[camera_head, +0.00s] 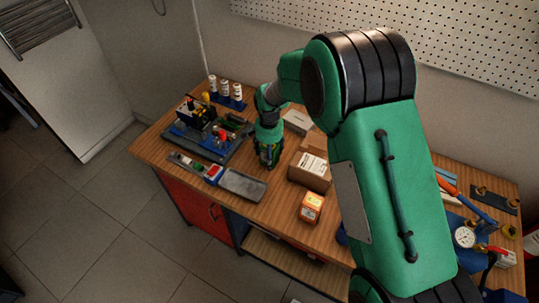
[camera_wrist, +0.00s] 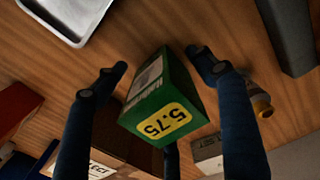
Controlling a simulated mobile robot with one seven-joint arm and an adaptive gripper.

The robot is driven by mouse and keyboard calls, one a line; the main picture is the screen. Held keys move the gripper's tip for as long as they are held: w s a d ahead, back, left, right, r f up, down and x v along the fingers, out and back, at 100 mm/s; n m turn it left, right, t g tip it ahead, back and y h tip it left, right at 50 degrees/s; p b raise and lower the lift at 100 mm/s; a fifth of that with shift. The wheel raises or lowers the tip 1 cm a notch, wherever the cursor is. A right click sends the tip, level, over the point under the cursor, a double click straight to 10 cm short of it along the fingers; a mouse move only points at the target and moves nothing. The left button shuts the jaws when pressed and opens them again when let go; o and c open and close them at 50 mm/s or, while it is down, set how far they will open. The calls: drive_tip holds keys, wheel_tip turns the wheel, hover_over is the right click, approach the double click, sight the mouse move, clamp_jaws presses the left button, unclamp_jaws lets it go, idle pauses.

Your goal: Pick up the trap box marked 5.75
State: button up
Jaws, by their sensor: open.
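The trap box (camera_wrist: 163,98) is green with a yellow label reading 5.75, upside down in the wrist view. It stands on the wooden bench between the spread fingers of my gripper (camera_wrist: 160,70). The fingers are open, with a visible gap to the box on the left; the right finger is close to its edge, and I cannot tell if it touches. In the head view my gripper (camera_head: 268,153) points down at the bench, left of the cardboard boxes. There I cannot clearly tell the trap box from the gripper.
A brown cardboard box (camera_head: 309,171) stands right of my gripper, with an orange box (camera_head: 312,207) in front. A grey metal tray (camera_head: 242,185) lies in front of my gripper. A dark tool tray (camera_head: 205,143) is to the left. A small bottle (camera_wrist: 262,105) stands near the right finger.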

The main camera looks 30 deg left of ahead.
drive_tip(key=shift+f, duration=0.9)
drive_tip(key=c, duration=1.7)
drive_tip(key=shift+r, duration=0.1)
drive_tip(key=shift+c, duration=0.2)
drive_tip(key=shift+r, duration=0.85)
wheel_tip(320, 180, up, 2)
drive_tip(key=shift+r, duration=0.1)
drive_tip(key=s+d, duration=0.3)
drive_tip(key=s, duration=0.1)
drive_tip(key=s+d+p, duration=0.1)
drive_tip(key=s+d, duration=0.2)
drive_tip(key=d, duration=0.1)
drive_tip(key=s+d+r, duration=0.1)
drive_tip(key=s+d, duration=0.3)
drive_tip(key=shift+s, duration=0.35)
